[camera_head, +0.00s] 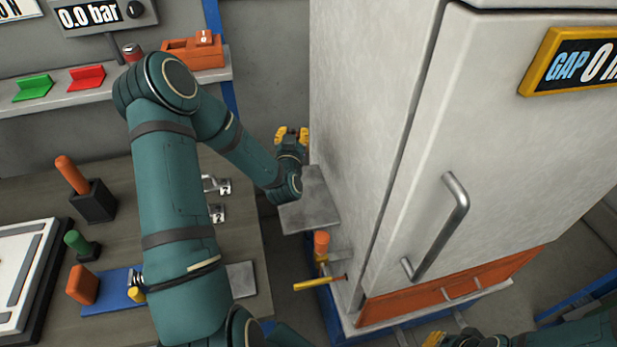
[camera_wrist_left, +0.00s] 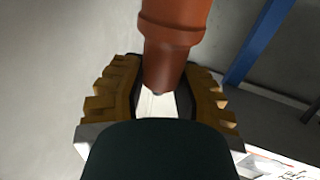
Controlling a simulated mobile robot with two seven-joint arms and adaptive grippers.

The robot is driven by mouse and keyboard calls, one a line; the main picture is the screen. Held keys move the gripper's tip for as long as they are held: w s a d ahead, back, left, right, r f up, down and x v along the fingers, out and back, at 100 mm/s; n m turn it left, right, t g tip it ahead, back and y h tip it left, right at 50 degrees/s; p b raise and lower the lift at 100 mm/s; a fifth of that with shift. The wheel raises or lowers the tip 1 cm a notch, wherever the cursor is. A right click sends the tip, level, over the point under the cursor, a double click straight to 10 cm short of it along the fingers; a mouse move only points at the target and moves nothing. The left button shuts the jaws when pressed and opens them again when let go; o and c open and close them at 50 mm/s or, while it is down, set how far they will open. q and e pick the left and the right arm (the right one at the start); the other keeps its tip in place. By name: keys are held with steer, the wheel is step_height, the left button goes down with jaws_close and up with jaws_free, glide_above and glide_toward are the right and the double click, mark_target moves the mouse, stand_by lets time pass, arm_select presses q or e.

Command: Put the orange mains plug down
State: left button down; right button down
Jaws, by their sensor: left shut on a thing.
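My left gripper (camera_head: 292,135) is raised beside the white cabinet's left side, above a small grey shelf. In the left wrist view its yellow fingers (camera_wrist_left: 158,97) stand on both sides of the narrow end of an orange-brown plug (camera_wrist_left: 174,38), and they are shut on it. The plug's thicker body reaches out past the fingertips and is cut off by the top of that view. I cannot make out the plug in the head view. My right gripper (camera_head: 437,340) shows only as a bit of yellow at the bottom edge, and its jaws are hidden.
The white cabinet (camera_head: 345,90) with its grey shelf (camera_head: 309,203) is close to my left gripper. An orange cylinder (camera_head: 321,242) and a yellow bar (camera_head: 318,284) are below the shelf. A workbench (camera_head: 130,185) with a blue plate (camera_head: 112,290) and holders is on the left.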

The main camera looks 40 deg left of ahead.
arm_select(q)
steer(key=shift+w+a+f, duration=0.15)
steer(key=shift+w+a, duration=0.25)
steer(key=shift+a, duration=0.05)
step_height(320, 180, down, 10)
steer(key=b, duration=0.1)
steer(key=shift+r+b, duration=0.25)
steer(key=shift+b, duration=0.1)
steer(key=shift+f+b, duration=0.4)
steer(key=shift+b, duration=0.05)
steer(key=shift+f, duration=0.2)
steer(key=c, duration=0.8)
jaws_free()
steer(key=shift+o, duration=0.2)
